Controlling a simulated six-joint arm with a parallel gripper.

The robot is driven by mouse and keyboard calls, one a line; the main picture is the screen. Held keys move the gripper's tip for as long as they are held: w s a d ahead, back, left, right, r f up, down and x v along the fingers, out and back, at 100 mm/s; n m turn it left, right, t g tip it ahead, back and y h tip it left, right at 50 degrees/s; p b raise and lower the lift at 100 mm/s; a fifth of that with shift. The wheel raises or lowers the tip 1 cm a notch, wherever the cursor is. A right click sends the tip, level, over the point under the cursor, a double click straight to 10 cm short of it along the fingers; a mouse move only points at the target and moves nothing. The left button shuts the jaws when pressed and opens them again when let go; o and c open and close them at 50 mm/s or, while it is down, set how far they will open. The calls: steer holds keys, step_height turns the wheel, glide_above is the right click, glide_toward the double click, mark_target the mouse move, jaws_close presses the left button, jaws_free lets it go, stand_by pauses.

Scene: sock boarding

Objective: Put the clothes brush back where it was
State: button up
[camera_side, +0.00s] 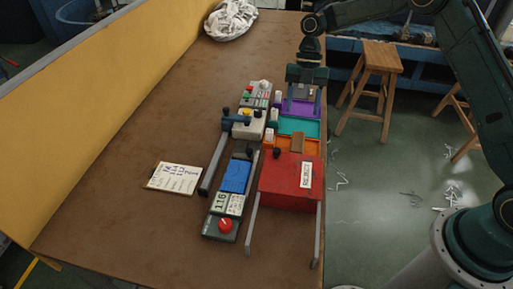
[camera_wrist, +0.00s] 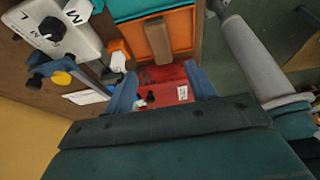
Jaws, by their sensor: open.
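A brown, wooden-looking block, which I take for the clothes brush (camera_side: 298,142), is at the orange tray (camera_side: 312,148). In the wrist view the brush (camera_wrist: 158,42) lies lengthwise across the middle of the orange tray (camera_wrist: 181,30); its bristles cannot be made out. My gripper (camera_side: 306,84) is over the purple tray (camera_side: 317,107) at the far end of the row, apart from the brush. In the wrist view my gripper (camera_wrist: 162,88) has its two fingers spread, with nothing held between them.
A teal tray (camera_side: 300,126) lies between purple and orange. A red box (camera_side: 283,182) labelled REJECT stands nearer the camera. Left of the trays are a white control box (camera_side: 243,128), a blue pad (camera_side: 235,176) and a red knob (camera_side: 225,225). White cloth (camera_side: 231,20) lies at the back.

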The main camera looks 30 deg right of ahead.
steer(key=shift+v, duration=1.05)
steer(key=shift+r, duration=0.1)
steer(key=s+a+r+m+t+h, duration=0.1)
steer(key=s+r+m+t, duration=0.1)
steer(key=s+r+m, duration=0.6)
steer(key=s+a+r+m+t, duration=0.15)
steer(key=s+r+m, duration=0.35)
steer(key=r, duration=0.5)
steer(key=s+d+m+t+h, duration=0.1)
steer(key=s+d+m+t, duration=0.1)
steer(key=s+m, duration=0.5)
steer(key=s+d+m+t+h, duration=0.1)
steer(key=s+m+t, duration=0.2)
steer(key=s+m, duration=0.4)
steer(key=shift+s+d, duration=0.35)
steer(key=shift+s, duration=2.8)
